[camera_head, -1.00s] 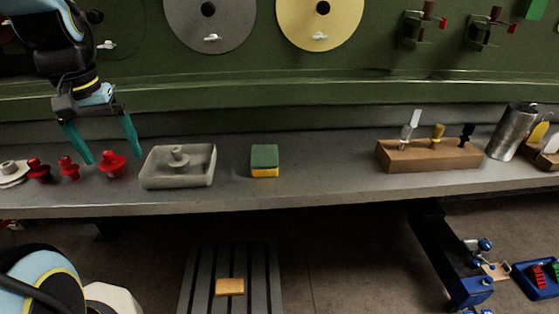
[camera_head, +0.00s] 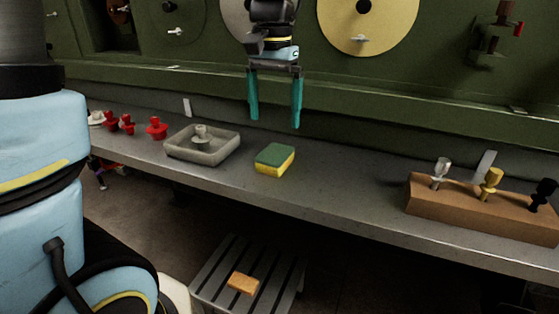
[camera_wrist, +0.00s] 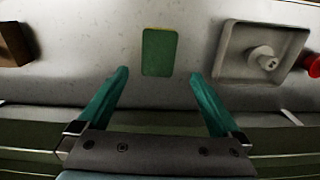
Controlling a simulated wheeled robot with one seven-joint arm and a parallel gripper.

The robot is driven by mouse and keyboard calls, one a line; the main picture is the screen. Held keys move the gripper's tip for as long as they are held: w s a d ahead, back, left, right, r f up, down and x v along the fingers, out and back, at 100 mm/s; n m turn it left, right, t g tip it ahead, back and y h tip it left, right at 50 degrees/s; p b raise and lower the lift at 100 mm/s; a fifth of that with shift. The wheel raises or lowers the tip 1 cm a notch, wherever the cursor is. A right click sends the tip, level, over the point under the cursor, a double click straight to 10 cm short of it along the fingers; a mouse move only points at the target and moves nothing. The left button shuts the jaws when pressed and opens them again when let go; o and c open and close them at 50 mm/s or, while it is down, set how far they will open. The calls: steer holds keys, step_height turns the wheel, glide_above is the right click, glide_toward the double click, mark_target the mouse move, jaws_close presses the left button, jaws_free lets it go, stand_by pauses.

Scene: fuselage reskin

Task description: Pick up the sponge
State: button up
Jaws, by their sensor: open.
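The sponge (camera_head: 275,158), green on top and yellow below, lies flat on the grey workbench shelf (camera_head: 335,200). In the wrist view its green top (camera_wrist: 159,52) shows ahead of and between the two teal fingers. My gripper (camera_head: 275,122) is open and empty, fingers pointing down, above the shelf near the sponge and apart from it. The fingers also show in the wrist view (camera_wrist: 160,80), spread wider than the sponge. Nothing hides the sponge's top.
A grey tray (camera_head: 181,150) with a knobbed piece stands left of the sponge, with red knobbed pieces (camera_head: 156,127) beyond. A wooden block (camera_head: 470,215) holding several tools stands at right. The shelf between sponge and block is clear. The green panel (camera_head: 400,85) rises behind.

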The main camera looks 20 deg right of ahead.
mark_target(275, 153)
step_height(275, 153, down, 8)
steer(key=shift+s+f+p, duration=0.15)
steer(key=shift+p, duration=0.65)
steer(key=shift+c, duration=0.4)
steer(key=c, duration=1.2)
